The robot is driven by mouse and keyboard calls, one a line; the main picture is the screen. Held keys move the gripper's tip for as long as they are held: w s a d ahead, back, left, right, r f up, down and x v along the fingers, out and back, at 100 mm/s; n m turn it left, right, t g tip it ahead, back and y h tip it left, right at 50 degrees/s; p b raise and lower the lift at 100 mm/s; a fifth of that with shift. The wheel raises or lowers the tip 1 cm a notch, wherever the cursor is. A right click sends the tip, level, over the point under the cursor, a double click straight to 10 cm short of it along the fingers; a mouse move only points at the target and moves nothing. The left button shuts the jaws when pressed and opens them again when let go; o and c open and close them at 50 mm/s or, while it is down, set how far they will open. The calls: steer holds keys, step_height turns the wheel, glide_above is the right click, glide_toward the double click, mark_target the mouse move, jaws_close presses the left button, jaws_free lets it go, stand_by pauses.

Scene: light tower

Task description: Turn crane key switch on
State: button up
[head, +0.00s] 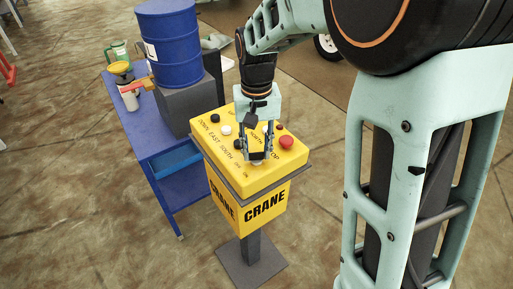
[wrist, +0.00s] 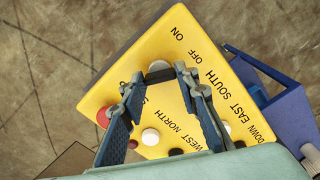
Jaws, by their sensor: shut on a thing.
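The yellow crane control box (head: 262,181) stands on a dark post, with its sloped button panel facing up. My gripper (head: 257,157) points down at the near part of this panel.
A red stop button (head: 286,142) and several black and white buttons sit close around my gripper. A blue table (head: 143,136) behind the box carries a blue barrel (head: 168,42) on a dark block. Open floor lies in front and to the left.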

mark_target(257, 153)
steer(key=shift+m, duration=0.4)
steer(key=o, duration=1.1)
steer(key=shift+o, duration=0.2)
step_height(257, 153, up, 12)
